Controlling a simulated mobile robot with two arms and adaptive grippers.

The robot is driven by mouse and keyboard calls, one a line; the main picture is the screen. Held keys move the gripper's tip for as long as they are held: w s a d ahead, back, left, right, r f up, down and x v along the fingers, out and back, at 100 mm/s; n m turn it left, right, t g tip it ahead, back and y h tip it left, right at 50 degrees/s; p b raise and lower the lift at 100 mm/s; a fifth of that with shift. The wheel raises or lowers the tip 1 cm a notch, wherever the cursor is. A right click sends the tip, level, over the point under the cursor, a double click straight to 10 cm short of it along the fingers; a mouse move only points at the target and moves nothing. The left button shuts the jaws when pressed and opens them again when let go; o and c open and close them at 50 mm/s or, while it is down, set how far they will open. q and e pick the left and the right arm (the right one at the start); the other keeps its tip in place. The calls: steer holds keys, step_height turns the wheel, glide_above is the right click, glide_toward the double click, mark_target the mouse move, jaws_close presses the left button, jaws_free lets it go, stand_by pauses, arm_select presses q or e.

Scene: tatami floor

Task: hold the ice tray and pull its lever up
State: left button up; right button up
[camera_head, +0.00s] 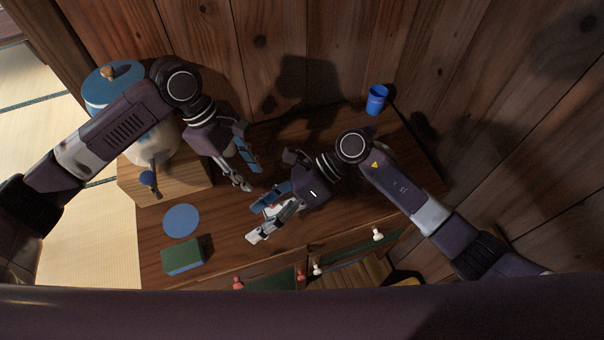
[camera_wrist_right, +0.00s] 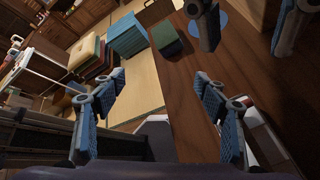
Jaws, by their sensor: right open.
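I cannot make out the whole ice tray or its lever. A small pale patch with a bit of red (camera_head: 274,208) shows between the fingers of my right gripper (camera_head: 258,224) in the head view, and may be part of it; the rest is hidden. My right gripper is open, low over the middle of the wooden tabletop. In the right wrist view its blue-padded fingers (camera_wrist_right: 160,90) stand wide apart with nothing held between them. My left gripper (camera_head: 252,179) is open, pointing down just above and left of the right one. Its fingers also show at the wrist view's top.
A blue disc (camera_head: 181,221) and a green-and-blue block (camera_head: 183,256) lie at the tabletop's left. A white jar (camera_head: 153,148) with a tap stands on a wooden box (camera_head: 184,188). A blue cup (camera_head: 376,100) stands by the back wall. Knobbed drawers (camera_head: 345,245) line the front.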

steer(key=w+d+n+t+h, duration=0.1)
steer(key=w+d+n+h, duration=0.1)
steer(key=w+d+h, duration=0.1)
steer(key=w+d+n+t+h, duration=0.2)
steer(key=w+d+h, duration=0.1)
steer(key=w+h, duration=0.1)
steer(key=w+d+f+n+t+h, duration=0.1)
steer(key=w+d+n+h, duration=0.1)
steer(key=w+d+h, duration=0.1)
steer(key=shift+w+d+n+t+h, duration=0.2)
steer(key=shift+w+n+t+h, duration=0.1)
steer(key=shift+w+n+h, duration=0.15)
steer(key=shift+d+f, duration=0.1)
steer(key=shift+f, duration=3.7)
